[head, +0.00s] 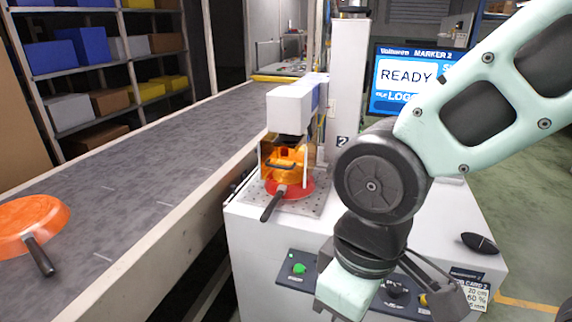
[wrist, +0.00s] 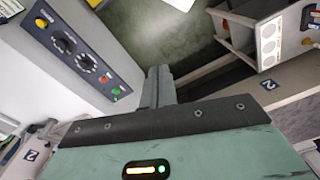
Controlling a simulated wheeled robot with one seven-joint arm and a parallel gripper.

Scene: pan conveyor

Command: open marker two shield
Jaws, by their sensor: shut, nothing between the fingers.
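Marker two (head: 291,104) is a white machine with a column behind it, on a white cabinet. Its orange see-through shield (head: 284,158) appears lowered around the work spot, with a dark bar handle across its front. A red pan (head: 300,188) sits under it, its black handle sticking out towards the front. The screen (head: 417,80) reads MARKER 2, READY. My gripper is lower right of the shield, apart from it, by the cabinet's front. In the wrist view my gripper's fingers (wrist: 158,87) are together and empty. The shield is not recognisable in the wrist view.
A control panel (head: 341,284) with a green button and knobs is on the cabinet front; it also shows in the wrist view (wrist: 75,50). The conveyor (head: 150,170) runs along the left and carries an orange pan (head: 32,220). A dark object (head: 480,243) lies at the cabinet's right.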

